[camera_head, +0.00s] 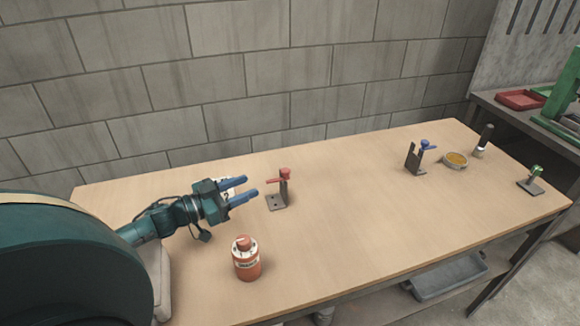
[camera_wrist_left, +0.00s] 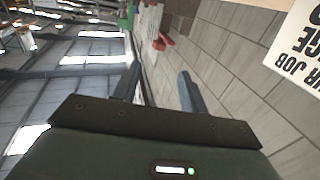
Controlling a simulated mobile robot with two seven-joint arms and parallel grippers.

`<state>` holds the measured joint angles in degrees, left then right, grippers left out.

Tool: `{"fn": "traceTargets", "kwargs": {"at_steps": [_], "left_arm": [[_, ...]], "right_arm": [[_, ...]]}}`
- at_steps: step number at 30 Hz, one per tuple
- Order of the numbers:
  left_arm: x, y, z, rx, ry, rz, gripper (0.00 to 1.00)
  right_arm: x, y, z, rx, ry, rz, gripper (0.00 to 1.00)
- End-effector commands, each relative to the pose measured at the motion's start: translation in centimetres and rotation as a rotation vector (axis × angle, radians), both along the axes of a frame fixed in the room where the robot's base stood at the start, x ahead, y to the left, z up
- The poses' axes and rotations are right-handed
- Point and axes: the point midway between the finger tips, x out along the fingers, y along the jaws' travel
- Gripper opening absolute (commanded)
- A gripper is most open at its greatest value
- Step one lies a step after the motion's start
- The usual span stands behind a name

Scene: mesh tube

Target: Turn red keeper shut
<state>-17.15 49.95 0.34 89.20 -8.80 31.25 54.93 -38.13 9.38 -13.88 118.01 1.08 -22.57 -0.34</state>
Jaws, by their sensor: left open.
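The red keeper (camera_head: 276,181) is a small red lever with a knob, on top of a dark upright bracket (camera_head: 278,202) that stands on the table. In the left wrist view the red keeper (camera_wrist_left: 163,41) shows beyond the fingertips, near the top middle. My left gripper (camera_head: 250,188) is open, with blue fingers pointing right toward the keeper. A small gap lies between the fingertips and the lever. The left gripper also shows in its own wrist view (camera_wrist_left: 158,85), with nothing between its fingers. My right gripper is not in view.
A red-orange bottle (camera_head: 246,262) stands on the wooden table (camera_head: 350,240) in front of the left gripper. The table's middle is clear.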

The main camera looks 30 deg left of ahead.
Motion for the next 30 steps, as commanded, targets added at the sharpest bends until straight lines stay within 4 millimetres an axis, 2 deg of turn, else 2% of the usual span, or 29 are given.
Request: {"fn": "traceTargets", "kwargs": {"at_steps": [18, 24, 30], "left_arm": [[9.2, -4.4, 0.3, 0.000, -0.005, 0.000, 0.43], [10.9, -5.2, 0.1, -0.001, -0.002, 0.001, 0.43], [11.3, -5.4, 0.0, 0.000, 0.000, 0.001, 0.43]], "right_arm": [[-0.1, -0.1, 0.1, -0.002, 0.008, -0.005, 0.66], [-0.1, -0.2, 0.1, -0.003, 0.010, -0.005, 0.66], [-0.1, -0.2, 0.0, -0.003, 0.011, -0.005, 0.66]]}}
